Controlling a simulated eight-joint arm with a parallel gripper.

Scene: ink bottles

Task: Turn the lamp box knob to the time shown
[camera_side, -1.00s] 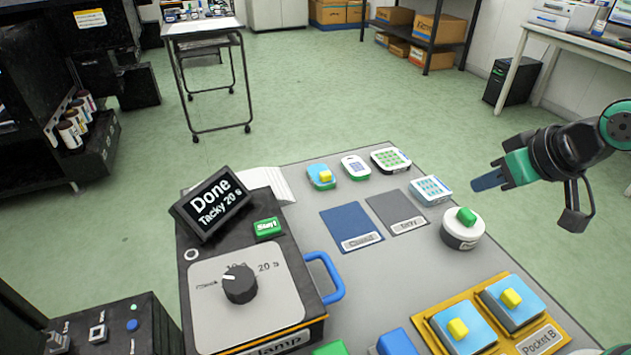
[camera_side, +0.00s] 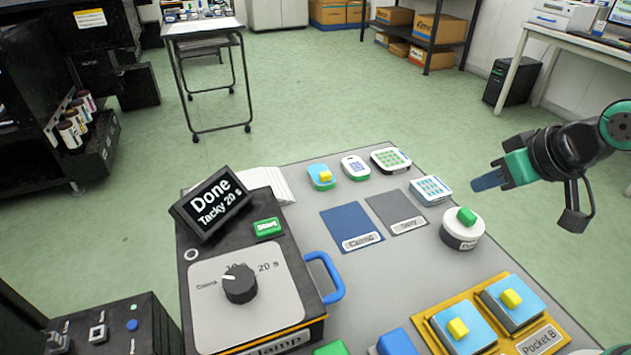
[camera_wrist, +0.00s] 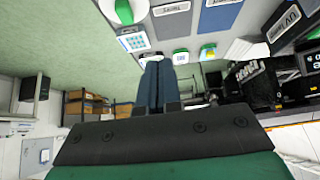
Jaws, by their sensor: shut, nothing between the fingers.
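The lamp box (camera_side: 195,258) is a dark box at the lower left of the table in the side view. Its round black knob (camera_side: 240,284) sits on a light grey dial plate (camera_side: 215,310). The knob's white mark points to the upper left, and the labels around it include "20 s" at the right. The box's tilted screen (camera_side: 211,204) reads "Done" and "Tacky 20 s". A green Start button (camera_side: 268,228) is beside the screen. My gripper (camera_side: 474,186) is at the right, raised and well away from the knob. Its blue fingers (camera_wrist: 155,85) are together and empty.
Blue (camera_side: 350,228) and grey (camera_side: 398,212) labelled mats lie mid-table. A white round pot with a green top (camera_side: 462,230) stands right of them. A yellow tray (camera_side: 430,323) holds blue blocks with yellow knobs. A blue handle (camera_side: 331,278) sticks out from the box's right side.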

